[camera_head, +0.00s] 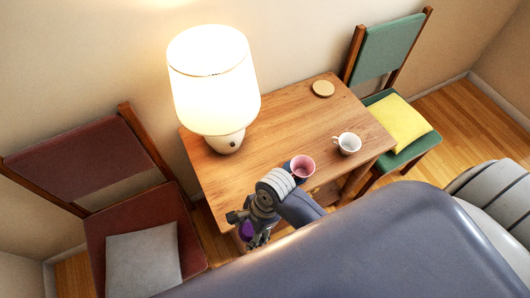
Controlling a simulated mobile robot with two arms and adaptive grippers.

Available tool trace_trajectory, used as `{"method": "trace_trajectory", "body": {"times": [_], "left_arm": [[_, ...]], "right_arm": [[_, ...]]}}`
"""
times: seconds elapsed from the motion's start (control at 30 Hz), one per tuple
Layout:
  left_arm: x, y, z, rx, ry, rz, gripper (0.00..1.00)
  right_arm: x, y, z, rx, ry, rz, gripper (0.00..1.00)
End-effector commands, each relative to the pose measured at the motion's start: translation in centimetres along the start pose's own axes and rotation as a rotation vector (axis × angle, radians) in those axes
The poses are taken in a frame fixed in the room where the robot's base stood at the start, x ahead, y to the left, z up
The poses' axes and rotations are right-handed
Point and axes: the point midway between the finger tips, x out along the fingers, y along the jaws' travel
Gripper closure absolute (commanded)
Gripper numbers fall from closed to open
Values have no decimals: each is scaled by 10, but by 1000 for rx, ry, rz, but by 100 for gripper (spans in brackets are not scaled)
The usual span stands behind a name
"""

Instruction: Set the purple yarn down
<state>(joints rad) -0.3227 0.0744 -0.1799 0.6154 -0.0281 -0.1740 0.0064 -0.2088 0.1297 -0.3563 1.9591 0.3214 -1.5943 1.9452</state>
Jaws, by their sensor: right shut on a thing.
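The purple yarn (246,231) shows as a small purple patch between the fingers of my right gripper (246,232), which is shut on it. The fingers and wrist hide part of the yarn. In the head view the gripper points down by the near left corner of the wooden table (275,130). I cannot tell whether the yarn is over the tabletop or just off its edge, or whether it touches anything. My left gripper is not in view.
A lit lamp (213,80) stands at the table's back left. A pink cup (302,167), a white cup (347,143) and a round coaster (323,88) are to the right. The table's middle is clear. A red chair (130,205) and green chair (392,50) flank it.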

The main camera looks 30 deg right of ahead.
Motion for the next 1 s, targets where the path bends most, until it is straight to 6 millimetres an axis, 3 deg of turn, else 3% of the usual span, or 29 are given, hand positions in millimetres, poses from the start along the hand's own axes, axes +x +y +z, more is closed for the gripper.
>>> {"method": "trace_trajectory", "body": {"times": [0.2, 0.5, 0.63, 0.77, 1.0], "left_arm": [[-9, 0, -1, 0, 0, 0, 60], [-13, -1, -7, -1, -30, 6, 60], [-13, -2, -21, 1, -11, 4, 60], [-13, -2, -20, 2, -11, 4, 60], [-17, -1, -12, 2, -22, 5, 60]], "right_arm": [[-4, -57, -22, -1, 4, -3, 70], [-4, -119, -46, 0, 0, -2, 70], [-4, -132, -51, -2, 0, -1, 70], [-2, -135, -53, -2, -1, 1, 70], [25, -136, -62, -1, 0, 1, 70]]}}
